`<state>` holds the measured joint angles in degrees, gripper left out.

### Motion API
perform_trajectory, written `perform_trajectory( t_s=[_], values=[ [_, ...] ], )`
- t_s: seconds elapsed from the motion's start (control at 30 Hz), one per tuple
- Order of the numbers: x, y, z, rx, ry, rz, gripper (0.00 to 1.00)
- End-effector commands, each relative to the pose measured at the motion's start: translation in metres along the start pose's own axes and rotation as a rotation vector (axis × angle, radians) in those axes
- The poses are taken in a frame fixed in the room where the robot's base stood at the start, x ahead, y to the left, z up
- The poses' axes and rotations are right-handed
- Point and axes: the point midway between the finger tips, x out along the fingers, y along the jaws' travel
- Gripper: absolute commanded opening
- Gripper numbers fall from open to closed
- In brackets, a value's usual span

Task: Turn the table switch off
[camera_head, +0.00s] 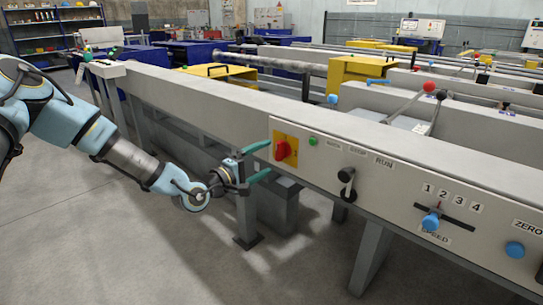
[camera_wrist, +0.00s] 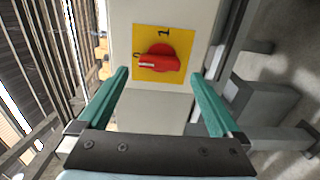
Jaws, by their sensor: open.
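The table switch is a red rotary knob (camera_head: 282,151) on a yellow plate (camera_head: 292,143), set on the front face of the grey runout table (camera_head: 230,116). The wrist view shows the red knob (camera_wrist: 158,58) ahead of the fingers, with a "1" mark on the yellow plate (camera_wrist: 180,42). The knob's handle lies roughly crosswise in that view. My gripper (camera_head: 258,162) is open, with its two green fingers to the left of the switch in the head view. In the wrist view my gripper (camera_wrist: 160,82) has a finger on each side below the knob, apart from it and empty.
Right of the switch are a green button (camera_head: 313,141), a black lever (camera_head: 347,184) by the RUN label, a blue speed slider knob (camera_head: 430,222) and a blue zero knob (camera_head: 515,250). Grey table legs (camera_head: 372,250) stand below. The floor at left is open.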

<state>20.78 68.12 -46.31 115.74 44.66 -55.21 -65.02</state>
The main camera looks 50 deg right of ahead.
Motion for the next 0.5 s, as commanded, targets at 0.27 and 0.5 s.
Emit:
perform_trajectory(
  t_s=[0.27, 0.5],
  values=[
    [-0.051, 0.000, -0.001, 0.000, 0.002, 0.000, 1.00],
    [-0.065, 0.000, 0.000, 0.000, 0.001, 0.000, 1.00]
  ],
)
